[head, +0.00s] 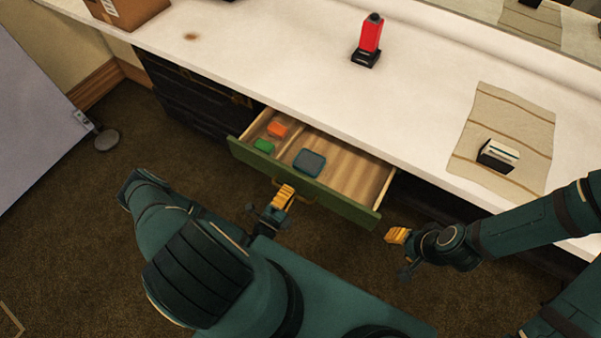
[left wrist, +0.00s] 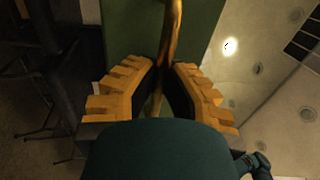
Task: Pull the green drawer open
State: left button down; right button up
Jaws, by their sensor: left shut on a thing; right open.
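The green drawer (head: 335,199) stands pulled out from under the white counter, its inside showing. Its front also fills the top middle of the left wrist view (left wrist: 130,30). A brass-coloured bar handle (head: 277,184) is on the drawer front; in the left wrist view the handle (left wrist: 172,30) runs down between the fingers. My left gripper (head: 284,193) is shut on the handle; its yellow fingers show in the left wrist view (left wrist: 165,90). My right gripper (head: 396,236) is open and empty, in front of the drawer's right end and apart from it.
The drawer holds an orange block (head: 277,130), a green block (head: 264,146) and a blue-grey box (head: 309,162). On the counter (head: 290,75) stand a red-and-black object (head: 369,42) and a small box (head: 498,155) on a striped cloth (head: 530,125). A grey panel (head: 35,110) leans at left.

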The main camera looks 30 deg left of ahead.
pick_arm(q)
jog(key=shift+s, duration=2.85)
jog(key=c, duration=1)
grip_release()
jog(key=s, duration=0.4)
jog(key=s+f, duration=0.1)
jog(key=s, duration=0.3)
jog(key=s+f, duration=0.1)
jog(key=s, duration=0.2)
jog(key=shift+s+a+f, duration=0.15)
jog(key=shift+s+a, duration=0.1)
jog(key=shift+s, duration=0.15)
